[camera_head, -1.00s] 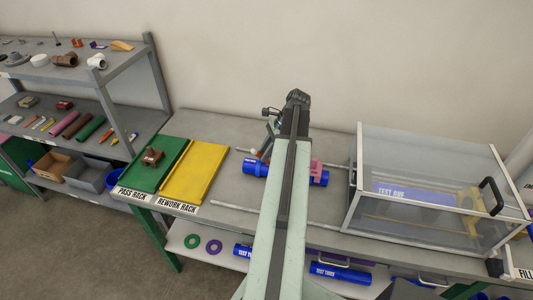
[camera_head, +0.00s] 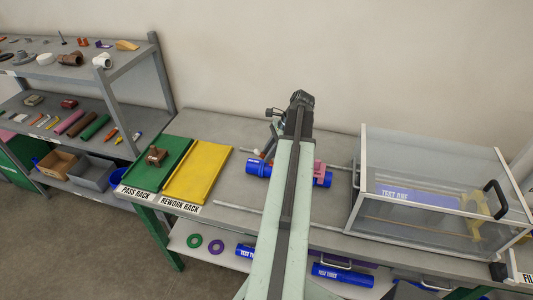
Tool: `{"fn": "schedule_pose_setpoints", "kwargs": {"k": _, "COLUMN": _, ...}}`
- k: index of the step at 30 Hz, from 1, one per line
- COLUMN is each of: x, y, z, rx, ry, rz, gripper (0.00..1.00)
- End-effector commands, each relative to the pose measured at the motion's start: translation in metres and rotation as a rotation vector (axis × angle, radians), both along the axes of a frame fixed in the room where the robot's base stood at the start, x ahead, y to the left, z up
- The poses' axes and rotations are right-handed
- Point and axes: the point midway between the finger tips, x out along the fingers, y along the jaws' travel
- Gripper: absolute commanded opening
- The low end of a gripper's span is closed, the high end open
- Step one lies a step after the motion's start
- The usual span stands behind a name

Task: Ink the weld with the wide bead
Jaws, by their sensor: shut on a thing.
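A blue pipe (camera_head: 257,167) lies on the bench beyond my arm, with a pink clamp or carriage (camera_head: 319,168) at its right part. My arm hides the pipe's middle, so I cannot make out a weld or its beads. My gripper (camera_head: 268,143) is above and just behind the pipe's left part, pointing down. It is shut on a small, slim, pale and reddish thing, probably a marker (camera_head: 257,153), whose tip is close to the pipe. I cannot tell whether it touches.
A green pass rack (camera_head: 172,158) holding a brown fitting (camera_head: 156,156) and a yellow rework rack (camera_head: 205,168) lie left. A clear test box (camera_head: 410,215) with a blue pipe inside stands right. Two rails run along the bench. Shelves (camera_head: 95,90) stand far left.

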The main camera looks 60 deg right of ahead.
Motion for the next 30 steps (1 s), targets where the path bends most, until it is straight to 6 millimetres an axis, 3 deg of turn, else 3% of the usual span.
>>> {"fn": "schedule_pose_setpoints", "kwargs": {"k": 18, "x": -0.011, "y": -0.003, "z": -0.001, "rx": 0.000, "ry": 0.000, "rz": -0.001, "gripper": 0.00}}
{"fn": "schedule_pose_setpoints", "kwargs": {"k": 30, "x": -0.003, "y": -0.001, "z": 0.000, "rx": 0.000, "ry": 0.000, "rz": 0.001, "gripper": 0.00}}
